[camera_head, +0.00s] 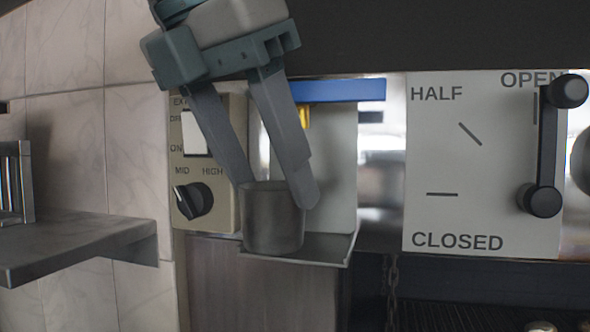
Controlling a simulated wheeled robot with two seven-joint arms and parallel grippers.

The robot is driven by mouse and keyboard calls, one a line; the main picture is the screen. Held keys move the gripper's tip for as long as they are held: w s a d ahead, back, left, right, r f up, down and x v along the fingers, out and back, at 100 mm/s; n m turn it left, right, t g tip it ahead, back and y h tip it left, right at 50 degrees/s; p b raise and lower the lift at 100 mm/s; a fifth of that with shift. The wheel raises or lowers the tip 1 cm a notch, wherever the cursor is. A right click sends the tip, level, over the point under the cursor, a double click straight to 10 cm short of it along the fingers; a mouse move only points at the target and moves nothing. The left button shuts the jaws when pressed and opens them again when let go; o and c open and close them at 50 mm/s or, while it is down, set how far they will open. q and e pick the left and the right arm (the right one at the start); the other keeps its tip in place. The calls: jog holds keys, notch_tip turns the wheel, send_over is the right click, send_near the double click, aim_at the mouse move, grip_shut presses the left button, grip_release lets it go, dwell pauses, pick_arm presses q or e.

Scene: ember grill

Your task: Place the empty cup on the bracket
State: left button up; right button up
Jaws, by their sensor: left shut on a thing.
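The cup (272,222) is a grey metal cylinder, upright, in the middle of the camera_head view. My left gripper (278,190) reaches down from above, with one finger at the cup's left rim and the other at its right side. It is shut on the cup. The bracket (325,246) is a thin metal ledge with a pale back plate and a blue top edge. The cup is at the left part of the ledge; I cannot tell whether its base touches it. The cup's inside is hidden. My right gripper is not in view.
A control panel (226,215) with a switch and black knob (193,201) is left of the cup. A white plate (470,215) marked OPEN, HALF and CLOSED, with a black lever (546,150), is at right. A grey shelf (80,240) juts out at left.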

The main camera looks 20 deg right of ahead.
pick_arm(q)
jog(key=d+p, duration=0.1)
jog(key=w+d, duration=0.1)
jog(key=w+d+p, duration=0.1)
jog(key=d, duration=0.1)
jog(key=shift+w+r+p, duration=0.2)
jog(key=shift+r+p, duration=0.05)
jog(key=shift+p, duration=0.1)
jog(key=shift+f+p, duration=0.4)
jog(key=shift+a+f, duration=0.1)
jog(key=shift+a, duration=0.2)
jog(key=shift+d+f, duration=0.15)
jog(key=o, duration=1.1)
jog(key=shift+r, duration=0.25)
